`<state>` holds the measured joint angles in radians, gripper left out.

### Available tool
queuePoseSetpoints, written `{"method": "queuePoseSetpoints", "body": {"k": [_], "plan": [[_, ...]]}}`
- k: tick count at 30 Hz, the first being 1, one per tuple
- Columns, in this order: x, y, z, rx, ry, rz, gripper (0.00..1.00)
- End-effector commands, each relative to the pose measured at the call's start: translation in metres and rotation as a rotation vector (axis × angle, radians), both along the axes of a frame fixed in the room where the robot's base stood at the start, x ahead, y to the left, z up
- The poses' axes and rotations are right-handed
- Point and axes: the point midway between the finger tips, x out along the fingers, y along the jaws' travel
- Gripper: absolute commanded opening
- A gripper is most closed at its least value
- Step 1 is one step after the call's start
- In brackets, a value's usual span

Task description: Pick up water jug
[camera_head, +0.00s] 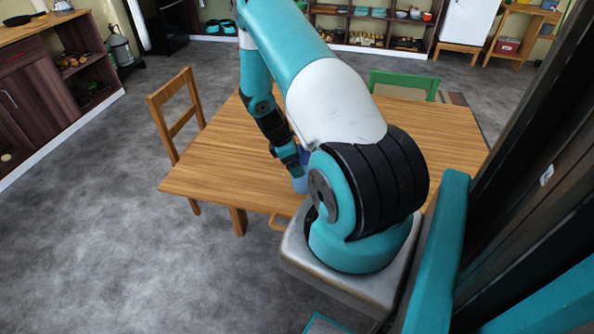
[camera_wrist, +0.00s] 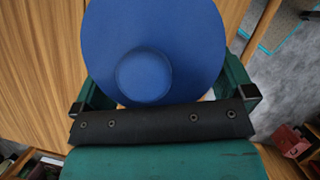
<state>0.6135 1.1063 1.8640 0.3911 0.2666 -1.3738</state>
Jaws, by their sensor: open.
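The blue round-topped thing, which I take to be the water jug (camera_wrist: 185,35), fills the upper middle of the wrist view, seen from close up, with a smaller round blue part on it. My gripper (camera_wrist: 166,88) is open, with one green finger at each side of the blue thing's near edge. Whether the fingers touch it I cannot tell. In the head view a small patch of blue (camera_head: 300,185) shows just below my gripper (camera_head: 292,165), at the wooden table; my arm hides most of that area.
The wooden table (camera_head: 220,165) is bare on its left part. A wooden chair (camera_head: 175,112) stands at its left and a green chair (camera_head: 403,83) behind it. A cabinet (camera_head: 45,95) lines the left wall. Shelves (camera_head: 375,25) stand at the back. Grey floor at the left is clear.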

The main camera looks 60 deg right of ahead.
Motion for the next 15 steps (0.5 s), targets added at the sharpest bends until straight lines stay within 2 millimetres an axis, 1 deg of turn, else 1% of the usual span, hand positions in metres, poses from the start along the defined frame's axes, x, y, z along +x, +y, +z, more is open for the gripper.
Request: {"method": "queuePoseSetpoints", "body": {"k": [3, 8, 9, 14, 15], "plan": [[-0.0019, -0.0015, -0.0055, 0.001, -0.001, 0.000, 1.00], [-0.0018, -0.0016, -0.0060, 0.000, -0.001, 0.000, 1.00], [-0.0017, -0.0016, -0.0060, 0.000, -0.001, 0.000, 0.98], [-0.0018, -0.0016, -0.0058, 0.000, -0.001, 0.000, 0.61], [-0.0018, -0.0016, -0.0057, 0.000, -0.001, 0.000, 0.52]]}}
